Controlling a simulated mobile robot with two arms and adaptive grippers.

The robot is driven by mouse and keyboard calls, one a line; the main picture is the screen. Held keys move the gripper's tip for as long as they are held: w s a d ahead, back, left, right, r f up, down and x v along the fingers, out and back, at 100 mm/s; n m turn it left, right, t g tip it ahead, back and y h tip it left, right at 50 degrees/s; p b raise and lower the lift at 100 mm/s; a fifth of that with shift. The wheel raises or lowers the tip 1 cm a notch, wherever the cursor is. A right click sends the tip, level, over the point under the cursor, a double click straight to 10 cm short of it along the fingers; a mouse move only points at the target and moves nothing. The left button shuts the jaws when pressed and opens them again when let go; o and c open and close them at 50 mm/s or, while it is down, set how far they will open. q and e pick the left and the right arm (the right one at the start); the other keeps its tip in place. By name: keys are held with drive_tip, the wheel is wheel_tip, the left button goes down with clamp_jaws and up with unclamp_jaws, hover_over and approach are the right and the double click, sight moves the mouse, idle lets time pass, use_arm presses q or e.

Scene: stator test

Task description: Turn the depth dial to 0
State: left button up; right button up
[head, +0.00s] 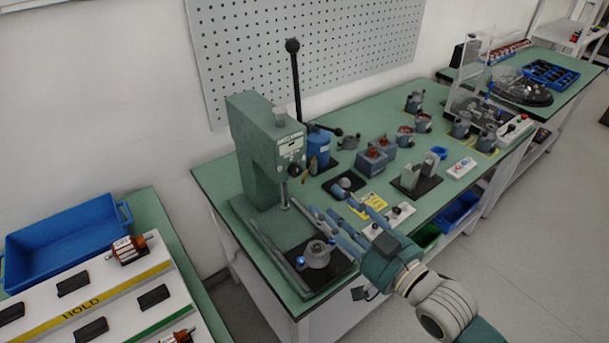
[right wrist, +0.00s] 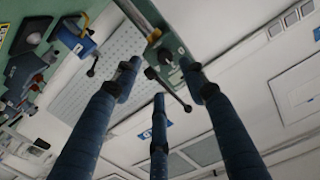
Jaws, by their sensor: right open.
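The green press (head: 258,150) stands at the near left of the green bench. A round black knob (head: 294,170) on its front, below a white label, looks like the depth dial. The knob also shows in the right wrist view (right wrist: 165,56), on the green press head. Its pointer and scale are too small to read. My right gripper (head: 332,212) is open and empty, in front of the press and lower right of the knob, not touching it. In the right wrist view its three blue fingers (right wrist: 162,85) are spread, pointing toward the press head.
A long black lever (head: 296,80) rises from the press. A dark plate with a metal part (head: 317,254) lies in front. Several motor parts and a yellow card (head: 368,205) sit to the right. A blue bin (head: 68,237) is at left.

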sight(298, 173)
drive_tip(key=shift+y, duration=0.3)
drive_tip(key=p+x, duration=0.1)
drive_tip(key=x, duration=0.2)
drive_tip(key=r+p+x, duration=0.1)
drive_tip(key=x, duration=0.5)
drive_tip(key=shift+w+a+r+p, duration=0.15)
drive_tip(key=shift+w+r+p, duration=0.1)
drive_tip(key=shift+p, duration=0.15)
drive_tip(key=shift+w+a+f, duration=0.15)
drive_tip(key=shift+w+a, duration=0.2)
drive_tip(key=shift+w, duration=0.15)
clamp_jaws()
